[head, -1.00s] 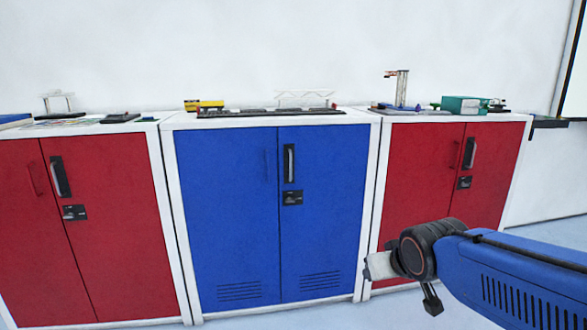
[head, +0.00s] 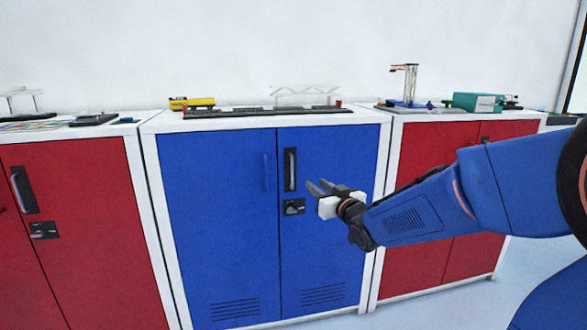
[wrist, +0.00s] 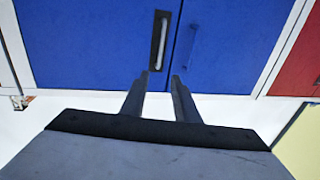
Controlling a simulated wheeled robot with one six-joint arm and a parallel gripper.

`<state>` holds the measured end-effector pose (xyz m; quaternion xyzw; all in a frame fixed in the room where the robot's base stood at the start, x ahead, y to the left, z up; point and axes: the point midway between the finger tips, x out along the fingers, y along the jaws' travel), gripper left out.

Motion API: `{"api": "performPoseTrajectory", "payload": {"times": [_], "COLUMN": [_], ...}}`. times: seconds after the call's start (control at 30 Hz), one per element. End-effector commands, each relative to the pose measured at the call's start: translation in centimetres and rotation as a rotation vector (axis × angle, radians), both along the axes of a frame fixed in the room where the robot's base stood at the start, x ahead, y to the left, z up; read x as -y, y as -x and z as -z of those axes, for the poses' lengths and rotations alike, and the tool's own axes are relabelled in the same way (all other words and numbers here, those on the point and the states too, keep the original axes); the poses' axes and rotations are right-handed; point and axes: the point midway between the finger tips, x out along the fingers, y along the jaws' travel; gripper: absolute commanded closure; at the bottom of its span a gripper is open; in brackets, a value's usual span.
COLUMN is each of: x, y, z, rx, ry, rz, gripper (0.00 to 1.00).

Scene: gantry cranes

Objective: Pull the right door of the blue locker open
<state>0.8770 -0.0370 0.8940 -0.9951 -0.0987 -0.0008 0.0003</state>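The blue locker stands in the middle of the head view, with its right door (head: 330,245) shut flush beside the left door (head: 220,220). The right door's dark upright handle (head: 290,169) is near the seam, above a black lock plate (head: 293,207). My gripper (head: 316,187) is in front of the right door, just right of the handle and apart from it. In the wrist view, which looks turned over, the handle (wrist: 159,40) lies beyond my fingertips (wrist: 160,75). The fingers are apart with nothing between them.
Red lockers stand close on the left (head: 85,230) and right (head: 430,265). A yellow model (head: 191,103) and a dark track (head: 262,111) lie on the blue locker's top. Some pale floor (head: 515,270) is free at the right.

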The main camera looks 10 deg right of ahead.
Motion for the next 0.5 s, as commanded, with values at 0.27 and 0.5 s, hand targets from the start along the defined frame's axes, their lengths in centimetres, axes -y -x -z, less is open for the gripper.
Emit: {"api": "performPoseTrajectory", "payload": {"times": [0.27, 0.5], "x": [-0.7, -1.4], "y": [-3.3, -7.1], "z": [0.1, 0.1], "rx": [-0.002, -0.003], "ry": [-0.001, 0.001], "rz": [-0.001, 0.0], "gripper": [0.72, 0.72]}}
